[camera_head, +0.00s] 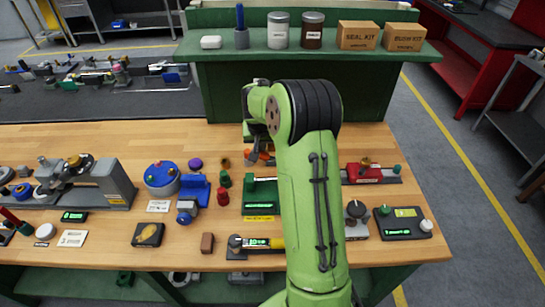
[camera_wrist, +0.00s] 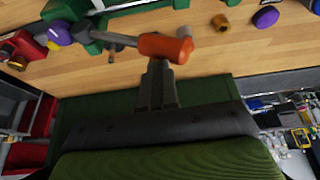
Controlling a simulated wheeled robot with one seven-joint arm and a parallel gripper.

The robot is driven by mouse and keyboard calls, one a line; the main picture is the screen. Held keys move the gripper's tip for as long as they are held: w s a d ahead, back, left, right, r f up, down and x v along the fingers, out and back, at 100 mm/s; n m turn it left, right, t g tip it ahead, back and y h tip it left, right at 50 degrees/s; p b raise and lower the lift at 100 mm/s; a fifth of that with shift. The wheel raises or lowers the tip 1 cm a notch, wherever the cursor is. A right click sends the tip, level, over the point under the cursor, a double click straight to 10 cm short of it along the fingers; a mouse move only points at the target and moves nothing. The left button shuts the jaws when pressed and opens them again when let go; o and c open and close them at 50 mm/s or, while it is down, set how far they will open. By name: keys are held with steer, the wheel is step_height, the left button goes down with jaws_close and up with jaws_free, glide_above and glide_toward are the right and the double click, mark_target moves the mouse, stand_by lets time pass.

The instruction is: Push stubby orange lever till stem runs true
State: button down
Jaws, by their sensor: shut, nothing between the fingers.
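The stubby orange lever (camera_wrist: 166,47) shows in the wrist view as a rounded orange grip on a grey rod (camera_wrist: 112,39). In the head view, small orange parts (camera_head: 250,154) show beside my gripper (camera_head: 262,158), just behind a green fixture (camera_head: 262,193). My arm hides much of this area. I cannot make out the stem's alignment.
A blue vise (camera_head: 194,193), a red cylinder (camera_head: 223,196) and a small green piece (camera_head: 224,179) stand left of the fixture. A red device (camera_head: 364,173) and a dark box (camera_head: 403,224) lie right of my arm. A green shelf (camera_head: 310,48) rises behind.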

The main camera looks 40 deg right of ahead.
steer(key=shift+w+a+f+b, duration=0.2)
steer(key=shift+a+f+b, duration=0.15)
steer(key=shift+f+b, duration=0.3)
steer(key=shift+f, duration=0.15)
steer(key=shift+w+a+f+b, duration=0.2)
steer(key=shift+a+f+b, duration=0.05)
steer(key=shift+f+b, duration=0.35)
steer(key=shift+f, duration=0.15)
stand_by(0.5)
steer(key=shift+w+a+f+b, duration=0.15)
steer(key=shift+a+f+b, duration=0.05)
steer(key=shift+f+b, duration=0.45)
steer(key=shift+f, duration=0.1)
